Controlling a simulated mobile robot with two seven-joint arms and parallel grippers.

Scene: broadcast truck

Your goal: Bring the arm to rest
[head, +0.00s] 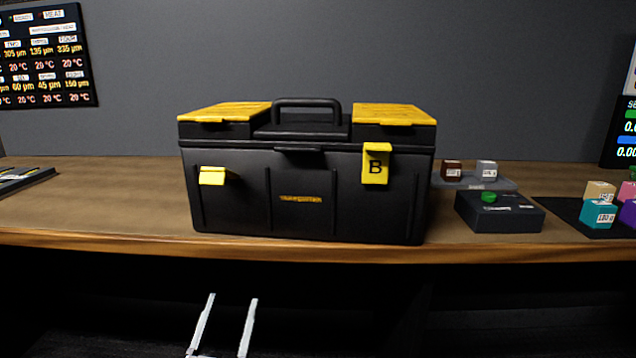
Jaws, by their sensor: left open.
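My left gripper (230,300) shows at the bottom of the head view, left of the middle. Its two pale fingers point up and stand apart, with nothing between them. It is in front of the wooden desk and appears below the desk's front edge, clear of the toolbox. The rest of my left arm is hidden in the dark or out of the frame. My right gripper is not in view.
A black toolbox (300,180) with yellow lid panels and a yellow "B" latch stands closed on the desk (120,215). Right of it are a dark box with a green knob (498,210) and several small labelled cubes. A dark flat object (25,178) lies far left.

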